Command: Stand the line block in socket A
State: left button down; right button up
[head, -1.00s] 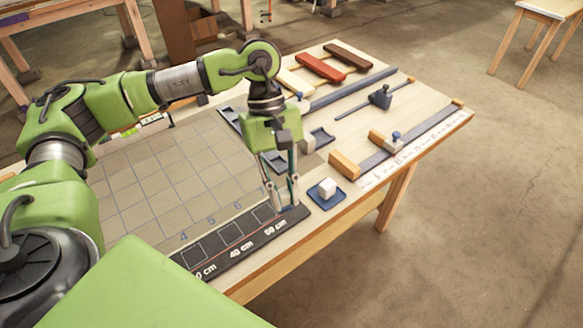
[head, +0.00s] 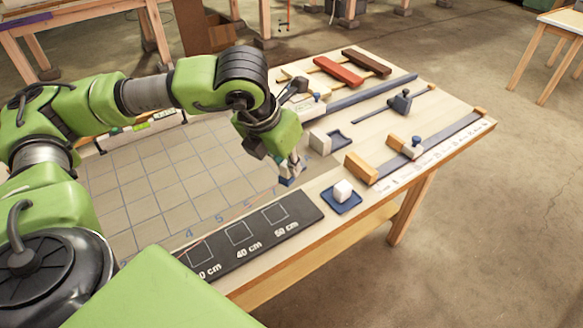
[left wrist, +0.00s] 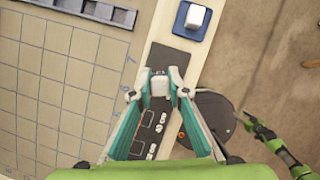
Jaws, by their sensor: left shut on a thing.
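The fingers partly hide the block in the head view. A white block (head: 343,189) sits in a blue square socket (head: 342,203) on the bench; this socket also shows in the left wrist view (left wrist: 180,28). I cannot read a socket letter. My right gripper (left wrist: 252,122) is small at the right.
A dark strip (head: 255,232) marked with squares and centimetres lies along the bench front. The gridded mat (head: 150,190) is at the left.

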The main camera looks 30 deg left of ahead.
pick_arm(q)
jog(key=w+a+f+n+g+y, duration=0.1)
jog(key=w+a+f+n, duration=0.2)
jog(key=w+n, duration=0.1)
jog(key=w+a+f+n+g+y+b, duration=0.1)
jog(key=w+a+f+n, duration=0.1)
jog(key=w+n, duration=0.3)
jog(key=w+a+f+n+y+b, duration=0.1)
jog(key=w+a+f+n+y, duration=0.1)
jog(key=w+a+f+n, duration=0.1)
jog(key=shift+w+a+f+n+g, duration=0.15)
jog(key=shift+w+a+n+g, duration=0.1)
jog(key=shift+w+n, duration=0.35)
jog(key=shift+w+a+f+n+g, duration=0.2)
jog(key=shift+w+n, duration=0.2)
jog(key=shift+w, duration=0.3)
jog(key=shift+w+a+f, duration=0.1)
jog(key=shift+w+f, duration=0.25)
jog(key=shift+f, duration=1.65)
jog(key=c, duration=1.9)
grip_release()
